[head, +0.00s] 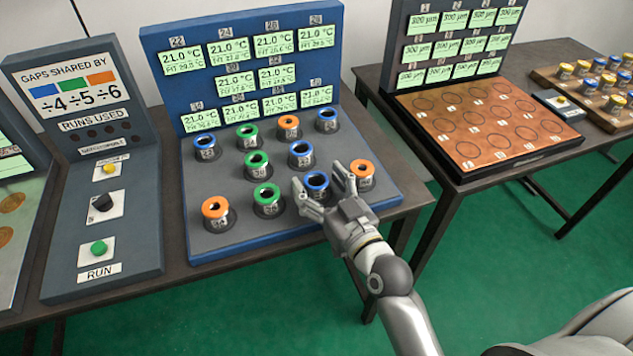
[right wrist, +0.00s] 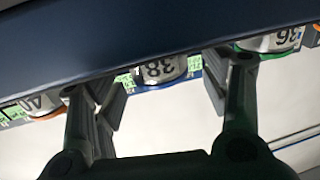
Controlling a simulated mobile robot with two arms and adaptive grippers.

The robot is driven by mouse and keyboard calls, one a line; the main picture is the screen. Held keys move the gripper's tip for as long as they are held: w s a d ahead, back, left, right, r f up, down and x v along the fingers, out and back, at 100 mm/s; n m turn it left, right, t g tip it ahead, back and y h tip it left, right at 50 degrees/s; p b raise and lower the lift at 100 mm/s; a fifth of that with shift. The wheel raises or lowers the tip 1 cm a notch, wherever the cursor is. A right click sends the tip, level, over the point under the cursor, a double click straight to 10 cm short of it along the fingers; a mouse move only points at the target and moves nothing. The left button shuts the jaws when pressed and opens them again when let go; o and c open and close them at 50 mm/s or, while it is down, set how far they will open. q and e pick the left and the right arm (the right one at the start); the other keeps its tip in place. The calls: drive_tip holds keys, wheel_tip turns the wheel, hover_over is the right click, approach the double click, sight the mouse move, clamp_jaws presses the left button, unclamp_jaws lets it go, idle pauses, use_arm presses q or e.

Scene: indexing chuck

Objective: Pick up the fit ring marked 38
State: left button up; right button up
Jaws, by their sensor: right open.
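The fit ring marked 38 (right wrist: 158,68) is a silver cylinder with a blue rim; it shows upside down in the right wrist view, between my fingers. In the head view it is the blue-topped ring (head: 317,180) in the front row of the blue station. My right gripper (head: 320,184) is open, with one finger on each side of this ring. I see no clear contact; the ring's lower part is partly hidden by the gripper in the head view. My left gripper is not in view.
The orange-topped ring 40 (head: 362,171) stands close to the right finger, and the green-topped ring 36 (head: 267,198) to the left. Several other rings fill the station (head: 228,242). A run panel (head: 127,262) stands left; a copper-coloured board (head: 487,118) is right.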

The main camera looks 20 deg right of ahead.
drive_tip(key=shift+w+a, duration=0.15)
drive_tip(key=shift+w, duration=0.7)
drive_tip(key=c, duration=1.2)
drive_tip(key=shift+c, duration=0.7)
drive_tip(key=shift+r, duration=0.1)
